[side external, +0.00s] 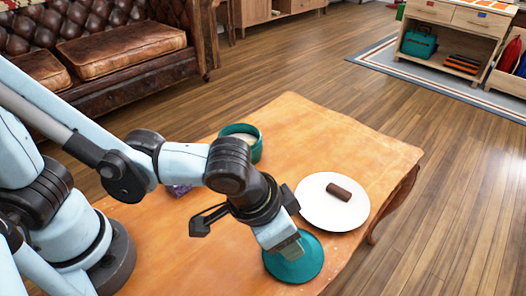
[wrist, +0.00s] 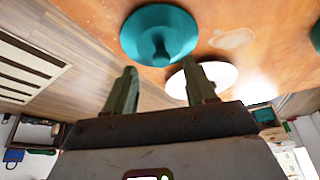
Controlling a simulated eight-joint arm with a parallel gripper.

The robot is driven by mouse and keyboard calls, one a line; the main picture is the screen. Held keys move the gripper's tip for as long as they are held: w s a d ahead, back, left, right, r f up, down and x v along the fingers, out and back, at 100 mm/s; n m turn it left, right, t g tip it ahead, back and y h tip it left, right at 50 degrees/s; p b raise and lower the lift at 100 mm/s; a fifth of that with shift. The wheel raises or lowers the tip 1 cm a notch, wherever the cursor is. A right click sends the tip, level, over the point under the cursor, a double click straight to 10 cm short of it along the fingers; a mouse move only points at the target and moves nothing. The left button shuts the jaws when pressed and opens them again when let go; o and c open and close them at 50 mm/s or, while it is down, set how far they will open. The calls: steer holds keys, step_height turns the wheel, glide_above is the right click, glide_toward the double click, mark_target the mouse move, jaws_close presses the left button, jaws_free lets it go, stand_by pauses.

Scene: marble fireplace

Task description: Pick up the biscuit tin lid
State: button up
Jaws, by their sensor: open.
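The biscuit tin lid is a teal disc (side external: 308,262) on the front part of the orange wooden table. In the wrist view the lid (wrist: 180,22) is at the top, with a small raised knob in its middle. My gripper (side external: 292,250) is over the lid in the side view and hides part of it, including the knob. In the wrist view my gripper (wrist: 161,72) is open, its two fingers apart with nothing between them. The fingertips are just below the lid in that picture. I cannot tell whether they touch it.
A white plate (side external: 318,212) with a brown cylinder (side external: 339,191) on it sits close to the right of the lid. An open teal tin (side external: 256,150) stands farther back on the table (side external: 330,130). A purple item (side external: 179,190) is partly behind my arm.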

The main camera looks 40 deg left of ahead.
steer(key=shift+x, duration=2.55)
steer(key=shift+a, duration=0.1)
jaws_close()
steer(key=shift+r, duration=0.1)
